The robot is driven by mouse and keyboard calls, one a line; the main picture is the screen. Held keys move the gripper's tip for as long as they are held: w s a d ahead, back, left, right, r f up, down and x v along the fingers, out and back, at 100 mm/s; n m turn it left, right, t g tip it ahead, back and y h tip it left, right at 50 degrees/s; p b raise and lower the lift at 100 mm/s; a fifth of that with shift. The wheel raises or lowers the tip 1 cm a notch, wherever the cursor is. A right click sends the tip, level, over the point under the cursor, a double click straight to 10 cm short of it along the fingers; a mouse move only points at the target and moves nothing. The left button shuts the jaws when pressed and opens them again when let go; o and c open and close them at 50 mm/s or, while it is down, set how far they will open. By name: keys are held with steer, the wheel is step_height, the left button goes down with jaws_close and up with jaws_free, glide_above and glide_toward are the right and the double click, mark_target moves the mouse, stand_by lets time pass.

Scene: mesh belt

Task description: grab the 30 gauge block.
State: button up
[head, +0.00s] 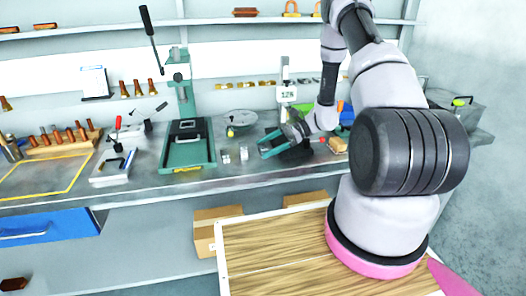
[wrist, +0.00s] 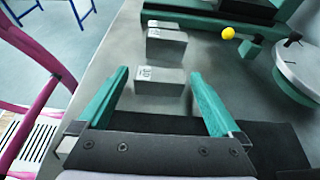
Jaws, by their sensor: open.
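The 30 gauge block (wrist: 160,88) is a small grey block with "30" on its top face. In the wrist view it appears between the tips of the two teal fingers of my gripper (wrist: 159,72), with space on both sides. My gripper is open and empty. I cannot tell how far the tips are above or around the block. In the head view my gripper (head: 264,144) is low over the bench, just right of the block (head: 244,153). A second grey block (wrist: 166,48) stands beyond it; its marking is too small to read.
A green press (head: 188,150) stands left of the blocks, and a round plate (head: 238,117) with a yellow knob (wrist: 228,33) is close behind.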

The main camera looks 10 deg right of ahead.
jaws_close()
steer(key=shift+r, duration=0.1)
